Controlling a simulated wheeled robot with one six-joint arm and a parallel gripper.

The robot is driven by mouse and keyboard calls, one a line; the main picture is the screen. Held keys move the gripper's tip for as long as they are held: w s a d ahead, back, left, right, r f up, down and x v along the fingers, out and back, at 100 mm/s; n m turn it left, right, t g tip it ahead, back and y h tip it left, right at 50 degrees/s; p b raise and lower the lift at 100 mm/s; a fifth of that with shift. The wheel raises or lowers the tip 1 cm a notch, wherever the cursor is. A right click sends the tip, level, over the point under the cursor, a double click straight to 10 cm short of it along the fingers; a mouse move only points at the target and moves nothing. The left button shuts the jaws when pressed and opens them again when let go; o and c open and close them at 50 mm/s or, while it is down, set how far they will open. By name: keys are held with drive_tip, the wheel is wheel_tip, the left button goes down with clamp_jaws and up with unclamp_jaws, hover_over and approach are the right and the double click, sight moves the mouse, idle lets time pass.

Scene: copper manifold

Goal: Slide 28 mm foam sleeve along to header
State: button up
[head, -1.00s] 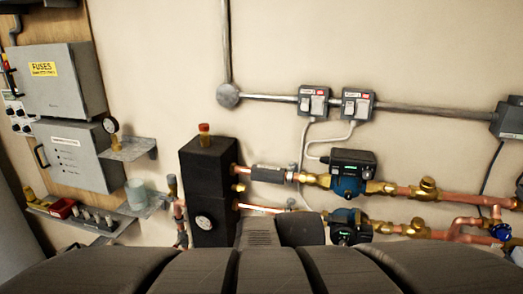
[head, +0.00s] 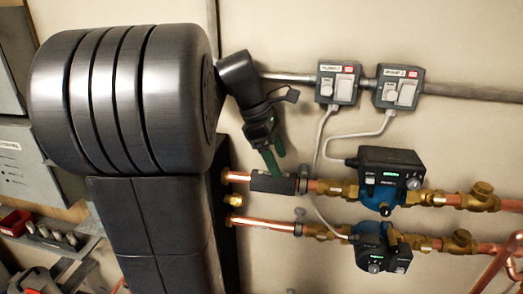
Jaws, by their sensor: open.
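The dark grey foam sleeve (head: 272,183) is around the upper copper pipe. Bare copper (head: 237,176) shows between its left end and the black header (head: 231,255), so the two are apart. Most of the header is hidden behind my arm. The sleeve's right end is close to a pipe clip. My gripper (head: 275,161) has green fingers and is open, just above the sleeve. One finger overlaps the sleeve's upper edge in the picture; I cannot tell whether it touches.
Two blue-and-black pumps (head: 385,183) (head: 378,248) with brass valves sit to the right. The lower copper pipe (head: 268,225) runs below the sleeve. Two switch boxes (head: 338,83) (head: 398,88) and hanging cables are above right. The wall around the gripper is otherwise clear.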

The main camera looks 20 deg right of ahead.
sight(284, 175)
drive_tip(key=x, duration=0.6)
drive_tip(key=shift+s+f, duration=0.15)
drive_tip(key=shift+f, duration=0.05)
drive_tip(key=c, duration=1)
drive_tip(key=shift+c, duration=0.2)
drive_tip(key=shift+a, duration=0.15)
drive_tip(key=shift+w+a+p, duration=0.4)
drive_tip(key=shift+w+a, duration=0.35)
drive_tip(key=shift+a, duration=0.3)
drive_tip(key=shift+w+a+p, duration=0.4)
drive_tip(key=shift+w+a, duration=0.3)
drive_tip(key=shift+a, duration=0.35)
drive_tip(key=o, duration=1)
